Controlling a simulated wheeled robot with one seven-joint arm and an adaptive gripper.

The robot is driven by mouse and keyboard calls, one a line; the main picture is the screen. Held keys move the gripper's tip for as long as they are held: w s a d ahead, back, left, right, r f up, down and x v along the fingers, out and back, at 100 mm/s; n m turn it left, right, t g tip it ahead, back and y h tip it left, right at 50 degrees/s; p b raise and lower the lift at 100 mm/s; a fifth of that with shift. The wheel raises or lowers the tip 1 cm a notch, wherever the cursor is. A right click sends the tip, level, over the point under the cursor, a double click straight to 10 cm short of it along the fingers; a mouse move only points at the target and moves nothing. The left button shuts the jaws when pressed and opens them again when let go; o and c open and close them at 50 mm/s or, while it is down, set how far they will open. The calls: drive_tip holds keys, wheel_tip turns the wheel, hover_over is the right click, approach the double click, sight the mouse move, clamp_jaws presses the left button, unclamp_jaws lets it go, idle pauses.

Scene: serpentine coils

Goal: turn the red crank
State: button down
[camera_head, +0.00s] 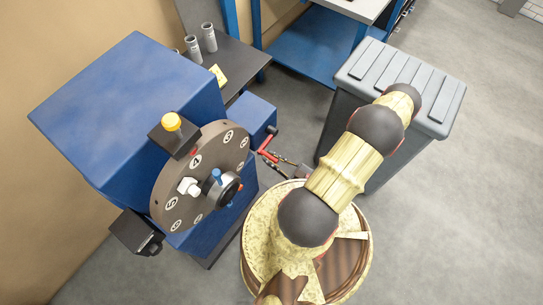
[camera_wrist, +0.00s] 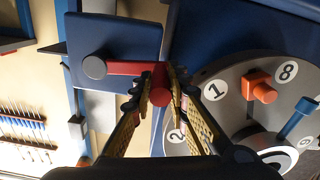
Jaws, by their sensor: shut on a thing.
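The red crank (camera_head: 266,145) sticks out of the side of a blue box, just right of the numbered wheel. In the wrist view the crank's red arm (camera_wrist: 125,68) runs level from a dark grey hub (camera_wrist: 95,67) at left to a red round handle (camera_wrist: 160,92) at right, seen end-on. My gripper (camera_wrist: 160,84) has one finger on each side of this handle and is shut on it. In the head view my gripper (camera_head: 276,158) reaches the crank from the right and partly covers its handle.
A grey-brown wheel (camera_head: 210,150) with numbers, knobs and pegs stands left of the crank on a large blue cabinet (camera_head: 125,95). A yellow button (camera_head: 171,121) sits above the wheel. A grey ridged bin (camera_head: 350,100) stands to the right, behind my arm. Open floor lies at far right.

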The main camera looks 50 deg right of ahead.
drive_tip(key=shift+a+r, duration=0.15)
drive_tip(key=shift+r, duration=0.3)
drive_tip(key=c, duration=1.7)
unclamp_jaws()
drive_tip(key=shift+r, duration=0.1)
wheel_tip(320, 180, up, 10)
drive_tip(key=shift+f, duration=0.1)
